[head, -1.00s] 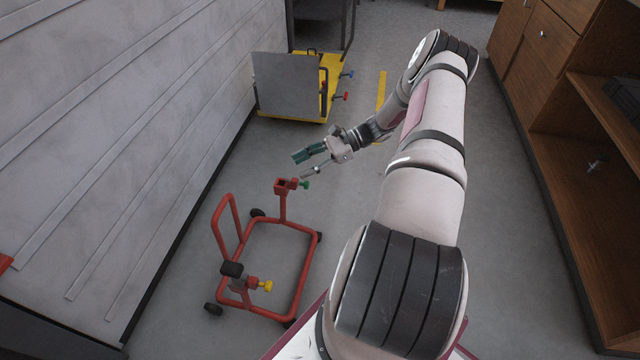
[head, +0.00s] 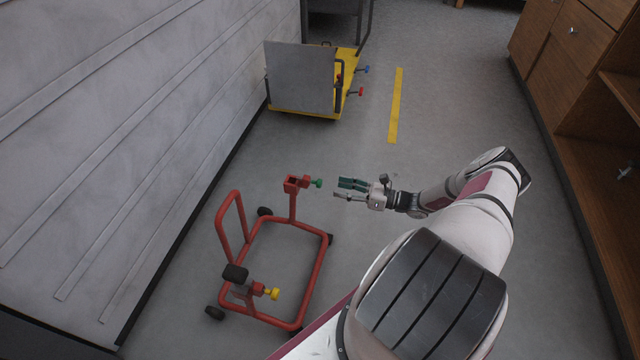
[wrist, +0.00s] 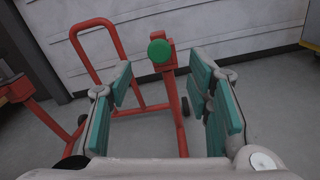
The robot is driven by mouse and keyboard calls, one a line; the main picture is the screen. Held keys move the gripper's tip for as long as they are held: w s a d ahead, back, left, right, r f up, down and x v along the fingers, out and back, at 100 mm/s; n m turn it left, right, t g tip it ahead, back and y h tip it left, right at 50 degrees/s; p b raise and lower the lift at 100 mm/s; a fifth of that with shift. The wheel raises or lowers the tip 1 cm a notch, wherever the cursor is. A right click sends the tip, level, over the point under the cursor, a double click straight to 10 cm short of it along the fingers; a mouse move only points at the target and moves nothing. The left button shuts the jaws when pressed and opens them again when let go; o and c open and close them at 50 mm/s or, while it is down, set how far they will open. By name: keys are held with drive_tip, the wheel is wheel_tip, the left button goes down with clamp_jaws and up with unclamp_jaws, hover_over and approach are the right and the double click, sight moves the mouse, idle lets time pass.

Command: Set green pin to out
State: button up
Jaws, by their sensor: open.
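The green pin (head: 319,183) sticks out to the right from the top block of the upright post on the red wheeled stand (head: 316,272). In the wrist view its round green knob (wrist: 160,51) faces the camera, above the gap between my fingers and slightly left of centre. My gripper (head: 342,188) is open and empty, just right of the pin and pointing left at it, with a small gap between them. In the wrist view its two teal-padded fingers (wrist: 166,100) stand wide apart. The pin's shaft is hidden behind the knob in the wrist view.
A yellow pin (head: 272,293) sits on the stand's near post. A yellow cart (head: 348,95) with a grey panel, a red knob (head: 361,92) and a blue knob (head: 365,69) stands behind. A pale wall (head: 120,130) is left; wooden cabinets (head: 575,100) are right.

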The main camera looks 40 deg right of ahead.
sight(319, 183)
drive_tip(key=b+x, duration=0.1)
drive_tip(key=x, duration=0.7)
drive_tip(key=shift+w+a, duration=0.2)
clamp_jaws()
